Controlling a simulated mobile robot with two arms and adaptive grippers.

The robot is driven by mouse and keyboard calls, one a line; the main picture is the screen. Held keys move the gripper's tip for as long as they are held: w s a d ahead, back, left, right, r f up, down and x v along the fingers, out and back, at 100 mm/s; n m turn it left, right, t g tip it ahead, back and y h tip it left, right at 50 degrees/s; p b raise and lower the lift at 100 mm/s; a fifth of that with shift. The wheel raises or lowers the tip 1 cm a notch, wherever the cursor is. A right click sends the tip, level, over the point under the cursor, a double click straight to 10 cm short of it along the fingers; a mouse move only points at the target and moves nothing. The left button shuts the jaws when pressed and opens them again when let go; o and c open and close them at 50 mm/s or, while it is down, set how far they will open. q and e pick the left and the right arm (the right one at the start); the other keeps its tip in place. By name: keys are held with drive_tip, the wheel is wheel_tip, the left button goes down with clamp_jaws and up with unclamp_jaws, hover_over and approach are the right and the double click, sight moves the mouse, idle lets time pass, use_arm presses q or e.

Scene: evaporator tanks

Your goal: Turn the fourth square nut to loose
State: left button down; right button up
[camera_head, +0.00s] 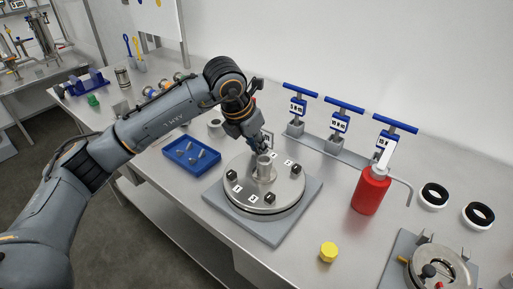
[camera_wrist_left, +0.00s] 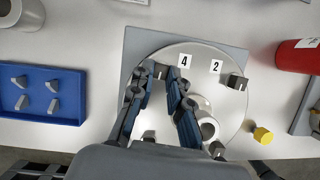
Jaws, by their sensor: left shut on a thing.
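A round steel lid (camera_head: 240,206) with dark square nuts and white number labels lies on a grey square plate (camera_head: 266,232). In the left wrist view the fourth square nut (camera_wrist_left: 160,71) sits near the rim by the label 4 (camera_wrist_left: 184,60). My left gripper (camera_wrist_left: 154,76) is shut on this nut, a finger on each side. In the head view my left gripper (camera_head: 264,147) reaches down behind the lid's central pipe (camera_head: 264,167) and hides the fourth nut. Other nuts show at the left (camera_head: 232,175), front (camera_head: 270,198) and right (camera_head: 296,170). My right gripper is out of view.
A blue tray (camera_head: 179,163) with small grey parts lies left of the plate. A red bottle (camera_head: 370,191) and blue-handled valves (camera_head: 340,123) stand to the right and behind. A yellow cap (camera_head: 328,252) lies in front. Bare table separates the plate and bottle.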

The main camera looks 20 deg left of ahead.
use_arm(q)
drive_tip(key=shift+n, duration=0.3)
drive_tip(key=c, duration=1.3)
unclamp_jaws()
drive_tip(key=v, duration=1.2)
drive_tip(key=shift+d, duration=0.1)
